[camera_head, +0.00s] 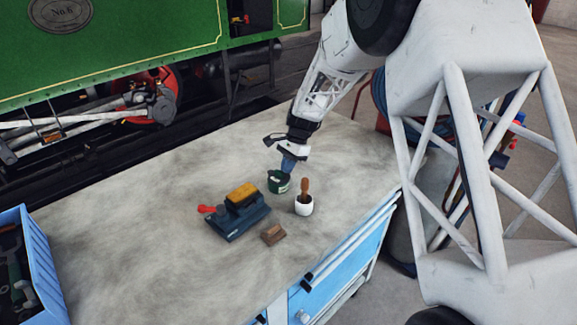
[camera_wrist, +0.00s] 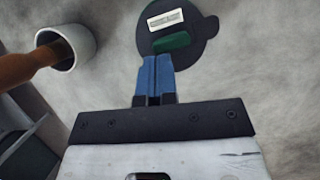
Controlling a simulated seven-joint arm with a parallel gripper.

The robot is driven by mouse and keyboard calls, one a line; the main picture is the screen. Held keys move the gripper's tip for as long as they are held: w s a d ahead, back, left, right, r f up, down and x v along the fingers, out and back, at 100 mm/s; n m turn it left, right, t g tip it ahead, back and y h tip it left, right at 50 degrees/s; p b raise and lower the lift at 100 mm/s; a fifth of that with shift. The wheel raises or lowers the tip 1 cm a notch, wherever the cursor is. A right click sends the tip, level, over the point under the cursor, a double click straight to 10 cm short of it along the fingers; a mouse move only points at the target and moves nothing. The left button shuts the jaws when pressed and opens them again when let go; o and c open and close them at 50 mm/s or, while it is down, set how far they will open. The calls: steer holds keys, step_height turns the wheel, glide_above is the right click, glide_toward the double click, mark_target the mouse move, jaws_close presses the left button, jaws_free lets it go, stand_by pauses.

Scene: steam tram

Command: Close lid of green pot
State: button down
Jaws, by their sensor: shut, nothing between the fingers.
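The small green pot (camera_head: 279,183) stands upright on the grey worktop, with a light mark on it. In the wrist view its dark round lid (camera_wrist: 200,48) is seen from above, with a white label, a green raised piece and a small tab at the right. The lid appears to lie over the pot, but I cannot tell whether it is fully down. My gripper (camera_head: 286,170) is right above the pot, pointing down. Its blue fingers (camera_wrist: 153,62) are together and empty, with tips at the edge of the green piece. I cannot tell whether they touch.
A white cup (camera_head: 304,206) with a wooden-handled tool (camera_head: 305,187) stands close right of the pot. A dark blue tool holder (camera_head: 236,220) with a yellow block and a brown block (camera_head: 273,234) lie nearer the front. A blue crate (camera_head: 42,262) is far left.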

steer(key=shift+s+a+f, duration=0.1)
steer(key=shift+s+a, duration=0.25)
steer(key=shift+s, duration=0.2)
steer(key=shift+d, duration=0.1)
steer(key=shift+w+d, duration=0.35)
steer(key=shift+d, duration=0.05)
steer(key=w+d, duration=0.2)
steer(key=shift+d, duration=0.3)
steer(key=v, duration=1)
steer(key=shift+s, duration=0.35)
steer(key=shift+w+d+m, duration=0.25)
steer(key=shift+w+m, duration=0.05)
steer(key=shift+w, duration=0.25)
